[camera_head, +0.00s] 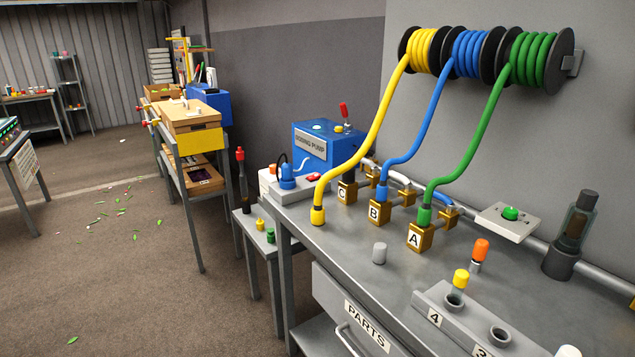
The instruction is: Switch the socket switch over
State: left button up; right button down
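A light grey socket box (300,190) sits at the far left end of the metal workbench. A blue plug (287,178) with a dark cable stands in its left part. A small red switch (313,177) is on its top, right of the plug; which way it is tipped is too small to tell. A separate pale plate with a green button (510,213) is at the wall side of the bench; I cannot tell if it belongs to the socket. Neither of my grippers is in view.
The blue dosing pump (325,146) stands behind the socket box. A yellow hose (362,133) hangs down to the bench just right of it. Blue and green hoses run to brass blocks B and A (420,237). A low side table (258,240) stands left; open floor lies beyond.

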aim_at(316, 176)
jog(key=k, duration=0.45)
jog(key=u, duration=0.9)
jog(key=i, duration=2.6)
jog(key=z, duration=1.35)
jog(key=i, duration=0.35)
jog(key=z, duration=0.4)
